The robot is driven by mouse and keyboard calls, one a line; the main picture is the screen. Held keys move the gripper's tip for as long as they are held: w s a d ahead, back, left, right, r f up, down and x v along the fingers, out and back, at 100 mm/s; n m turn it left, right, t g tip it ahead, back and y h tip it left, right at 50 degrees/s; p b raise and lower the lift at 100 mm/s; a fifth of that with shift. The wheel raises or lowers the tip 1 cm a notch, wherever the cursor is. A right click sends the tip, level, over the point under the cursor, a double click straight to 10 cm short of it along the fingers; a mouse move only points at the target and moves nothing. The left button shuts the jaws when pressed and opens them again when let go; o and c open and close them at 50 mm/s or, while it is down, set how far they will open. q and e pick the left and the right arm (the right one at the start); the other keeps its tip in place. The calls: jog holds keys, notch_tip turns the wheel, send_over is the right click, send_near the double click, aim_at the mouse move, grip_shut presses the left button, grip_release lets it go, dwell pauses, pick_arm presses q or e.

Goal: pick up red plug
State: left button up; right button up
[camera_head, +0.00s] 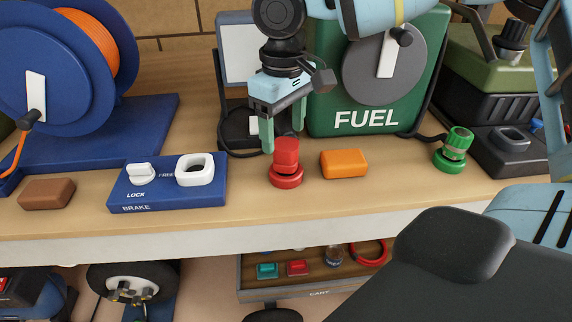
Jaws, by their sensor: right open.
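The red plug (286,176) stands upright on the wooden bench, with a wide round base and a narrower blocky top. My right gripper (282,139) hangs over it, pointing down, with its two teal fingers apart. One finger reaches down just left of the plug's top; the other is at its upper right, its tip partly hidden. I cannot tell whether either finger touches the plug or is behind it. My left gripper is not in view.
An orange block (344,163) sits close to the plug's right. A blue brake panel (133,196) lies to its left. A green fuel can (421,79) stands behind. A green plug (453,150) is farther right. The bench edge (250,235) is in front, with an open drawer (320,289) below.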

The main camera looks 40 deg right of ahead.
aim_at(287, 144)
jog(key=f, duration=0.5)
jog(key=shift+d, duration=0.35)
jog(key=c, duration=1.1)
